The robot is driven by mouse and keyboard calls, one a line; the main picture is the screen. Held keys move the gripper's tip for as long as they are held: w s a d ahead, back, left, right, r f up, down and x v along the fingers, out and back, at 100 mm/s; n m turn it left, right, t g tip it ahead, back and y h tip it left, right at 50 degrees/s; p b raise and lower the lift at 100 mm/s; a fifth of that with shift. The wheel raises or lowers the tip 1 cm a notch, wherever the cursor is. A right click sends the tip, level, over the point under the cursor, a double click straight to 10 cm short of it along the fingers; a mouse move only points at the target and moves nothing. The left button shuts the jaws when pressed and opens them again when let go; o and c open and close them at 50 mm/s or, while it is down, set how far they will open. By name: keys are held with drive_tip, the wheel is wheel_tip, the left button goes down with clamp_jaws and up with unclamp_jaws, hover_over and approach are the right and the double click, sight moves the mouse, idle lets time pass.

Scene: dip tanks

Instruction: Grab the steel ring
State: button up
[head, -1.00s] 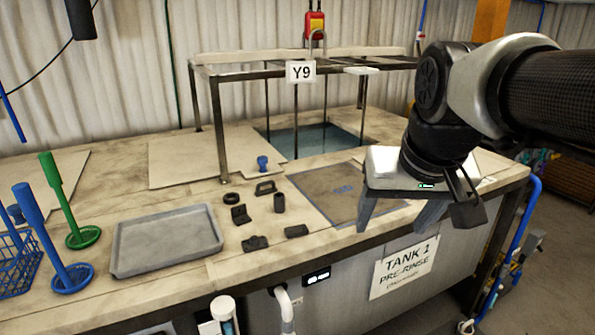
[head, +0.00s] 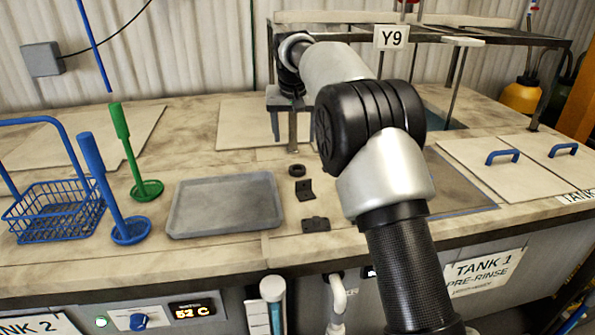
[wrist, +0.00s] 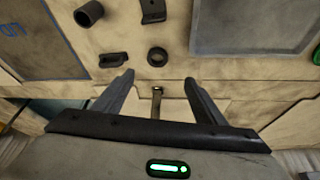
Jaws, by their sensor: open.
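The ring (head: 297,170) is small, dark and lies flat on the worktop, right of the grey tray's back corner. The wrist view shows the ring (wrist: 158,56) with its hole visible, just beyond and between my fingertips. My gripper (wrist: 157,80) is open and points down above the worktop; its fingers are apart from the ring. In the head view my gripper (head: 284,140) hangs just behind the ring. A small metallic peg-like thing (wrist: 157,98) shows between the fingers; I cannot tell what it is.
A dark bracket (head: 304,190) sits in front of the ring. A handled block (wrist: 113,60) and dark cylinder (wrist: 88,13) lie beside it. The grey tray (head: 180,218), green ladle (head: 147,190) and blue ladle (head: 130,231) stand left. A frame (head: 480,36) rises behind right.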

approach(297, 165)
drive_tip(key=shift+s+a+f, duration=0.15)
drive_tip(key=shift+s+f, duration=0.1)
drive_tip(key=shift+f, duration=0.3)
drive_tip(key=shift+s+a+f, duration=0.15)
drive_tip(key=shift+s+f, duration=0.1)
drive_tip(key=shift+f, duration=0.3)
drive_tip(key=shift+d+p+x, duration=0.2)
drive_tip(key=shift+p+x, duration=0.15)
drive_tip(key=shift+x, duration=1)
drive_tip(key=shift+d+p+x, duration=0.15)
drive_tip(key=shift+p+x, duration=0.15)
drive_tip(key=shift+x, duration=1.1)
drive_tip(key=shift+s, duration=0.1)
drive_tip(key=shift+c, duration=0.2)
drive_tip(key=c, duration=1.1)
